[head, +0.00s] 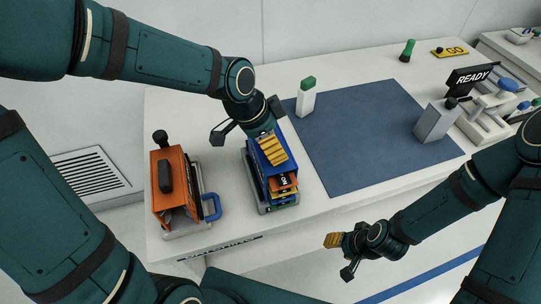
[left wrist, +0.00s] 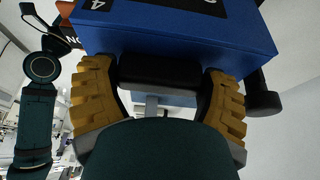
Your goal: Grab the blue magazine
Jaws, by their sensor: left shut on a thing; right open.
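The blue magazine (head: 253,160) stands upright in a grey holder (head: 263,208) near the table's front edge. In the left wrist view the blue magazine (left wrist: 185,45) fills the top, with a black handle (left wrist: 160,72) between two yellow fingers. My left gripper (head: 272,148) is shut on this handle; its fingers (left wrist: 160,95) sit on either side of it. In the head view the gripper hides part of the magazine's upper side. My right gripper (head: 334,240) is open and empty, in front of the table's front edge, apart from everything.
An orange magazine (head: 164,205) with a black handle stands close by on the left, beside a blue handle (head: 211,207). A white bottle with a green cap (head: 307,98) stands behind. A blue mat (head: 365,135) lies clear to the right. A grey block (head: 434,122) and a READY sign (head: 471,79) are farther right.

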